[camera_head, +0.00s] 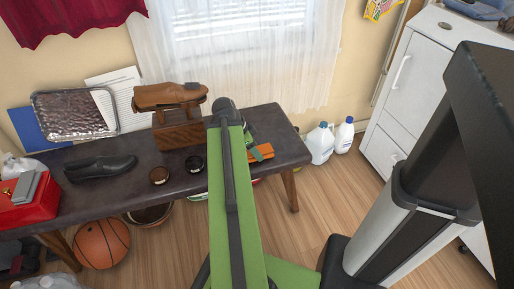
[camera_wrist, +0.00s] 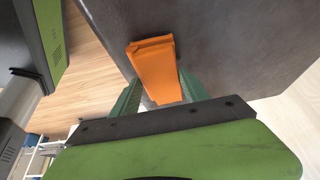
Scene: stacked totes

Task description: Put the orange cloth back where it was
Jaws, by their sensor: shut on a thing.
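The orange cloth (camera_head: 261,152) shows as a flat folded piece near the right end of the dark bench (camera_head: 285,143), just right of my green arm. In the wrist view the orange cloth (camera_wrist: 153,66) sits between the two green fingers of my gripper (camera_wrist: 158,88), which is shut on it. The cloth's far end sticks out past the fingertips over the dark bench top (camera_wrist: 225,40). Whether the cloth touches the bench I cannot tell. My arm hides most of my gripper in the head view.
On the bench stand a wooden shoe-shine box (camera_head: 180,134), two small round tins (camera_head: 159,175), a black shoe (camera_head: 100,168), a foil tray (camera_head: 74,113) and a red box (camera_head: 30,205). A basketball (camera_head: 101,243) lies below. White jugs (camera_head: 320,143) stand right of the bench.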

